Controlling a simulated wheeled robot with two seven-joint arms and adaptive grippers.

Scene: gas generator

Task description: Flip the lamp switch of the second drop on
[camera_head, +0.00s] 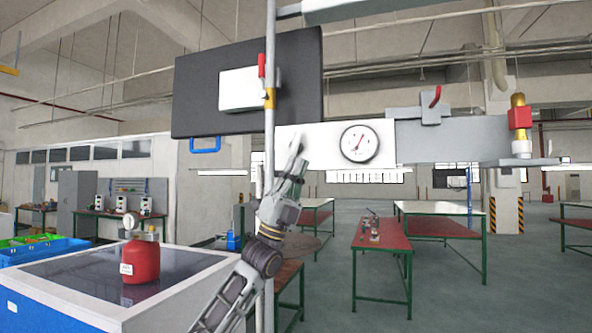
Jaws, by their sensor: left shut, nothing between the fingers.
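My left gripper (297,150) rises from the bottom centre, pointing up, with its fingers shut and empty. Its tips overlap the left part of a white panel (325,150) with a round gauge (359,143); I cannot tell whether they touch it. A grey box with a red lever (435,97) sits right of the gauge. A red handle (262,66) stands on the upright pipe (269,30), in front of a white box (240,90) on a dark panel (190,105). No part is marked as the lamp switch, so I cannot tell which it is. My right gripper is out of view.
A yellow and red valve (519,118) stands at the right end of the grey housing (460,137). A red tank (141,260) stands on a white cabinet (190,283) at lower left. Tables, including a red-topped one (381,238), stand behind. Open floor (455,300) shows at lower right.

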